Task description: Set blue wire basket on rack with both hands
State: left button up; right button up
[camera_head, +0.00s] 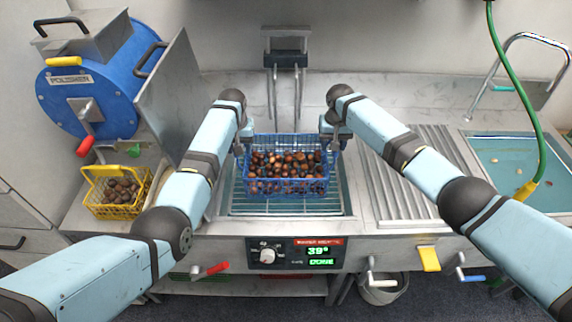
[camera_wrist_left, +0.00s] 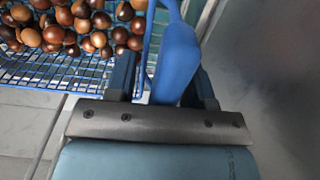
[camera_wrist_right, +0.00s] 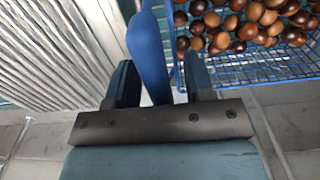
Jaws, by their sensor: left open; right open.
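The blue wire basket (camera_head: 286,187), filled with brown chestnuts, sits at the middle of the head view over a wire rack (camera_head: 285,207) in the counter's basin. Whether it touches the rack is hard to tell. My left gripper (camera_head: 243,147) is at the basket's left end, its open fingers on either side of the blue handle (camera_wrist_left: 178,60). My right gripper (camera_head: 335,142) is at the right end, its open fingers on either side of the other blue handle (camera_wrist_right: 149,55). Chestnuts also show in the left wrist view (camera_wrist_left: 85,25) and the right wrist view (camera_wrist_right: 245,22).
A blue polisher drum (camera_head: 90,85) and a yellow basket of chestnuts (camera_head: 118,206) stand at the left. A ribbed drainboard (camera_head: 405,190) and a water sink (camera_head: 505,160) lie at the right. Upright metal hooks (camera_head: 285,85) stand behind the basket. A panel (camera_head: 295,253) reads DONE.

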pick_arm(q)
grip_shut()
pick_arm(e)
grip_shut()
pick_arm(q)
jog(key=shift+w+r, duration=0.1)
jog(key=shift+r, duration=0.15)
pick_arm(e)
jog(key=shift+w+r, duration=0.1)
jog(key=shift+r, duration=0.1)
